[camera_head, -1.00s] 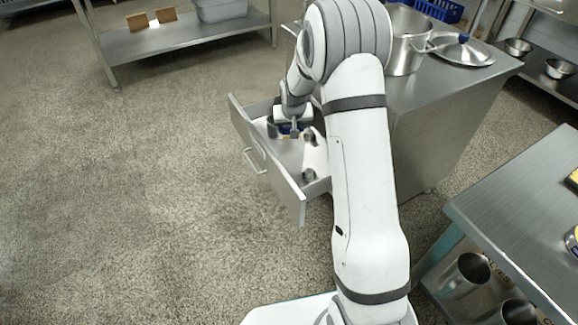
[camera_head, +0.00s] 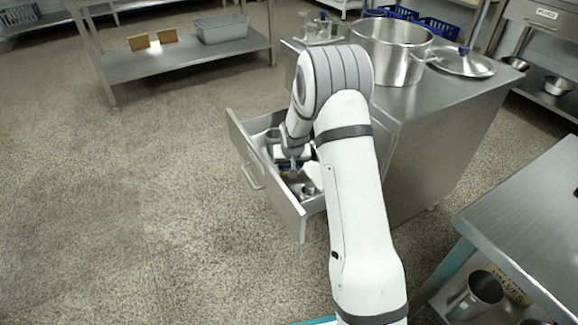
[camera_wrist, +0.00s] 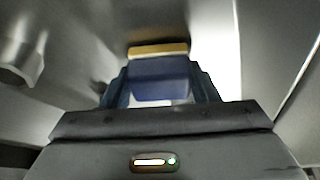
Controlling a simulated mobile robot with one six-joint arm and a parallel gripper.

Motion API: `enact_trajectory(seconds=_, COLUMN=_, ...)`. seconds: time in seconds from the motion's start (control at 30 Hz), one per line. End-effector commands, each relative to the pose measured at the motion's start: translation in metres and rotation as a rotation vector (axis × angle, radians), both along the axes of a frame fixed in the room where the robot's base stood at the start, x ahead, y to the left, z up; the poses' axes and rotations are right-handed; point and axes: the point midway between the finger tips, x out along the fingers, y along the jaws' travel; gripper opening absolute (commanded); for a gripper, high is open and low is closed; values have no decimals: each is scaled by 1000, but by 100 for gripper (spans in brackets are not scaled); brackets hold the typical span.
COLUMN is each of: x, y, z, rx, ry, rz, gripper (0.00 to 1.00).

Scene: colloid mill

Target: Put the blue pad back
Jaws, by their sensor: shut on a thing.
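The blue pad (camera_wrist: 160,80) has a yellow-tan edge and sits between my gripper's two fingers in the wrist view. My gripper (camera_wrist: 161,88) is shut on it. In the head view my gripper (camera_head: 292,172) is inside the open drawer (camera_head: 265,178) of the steel cabinet, and only a sliver of blue shows there. I cannot tell whether the pad touches the drawer floor.
A metal cylinder (camera_head: 308,189) and a white item stand in the drawer near the gripper. A large pot (camera_head: 392,55) and a lid (camera_head: 462,62) are on the cabinet top. A side table (camera_head: 530,215) is at right. Floor on the left is clear.

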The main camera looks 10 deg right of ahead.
Motion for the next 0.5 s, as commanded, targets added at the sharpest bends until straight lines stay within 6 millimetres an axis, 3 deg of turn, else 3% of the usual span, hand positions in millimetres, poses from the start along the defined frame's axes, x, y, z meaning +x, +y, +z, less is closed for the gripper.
enact_trajectory(seconds=0.17, x=0, y=0, z=-4, rx=0, ry=0, rz=1, gripper=26)
enact_trajectory(seconds=0.2, x=0, y=0, z=-3, rx=0, ry=0, rz=1, gripper=56)
enact_trajectory(seconds=0.43, x=0, y=1, z=-2, rx=0, ry=0, rz=1, gripper=75)
enact_trajectory(seconds=0.5, x=0, y=1, z=-2, rx=0, ry=0, rz=1, gripper=76)
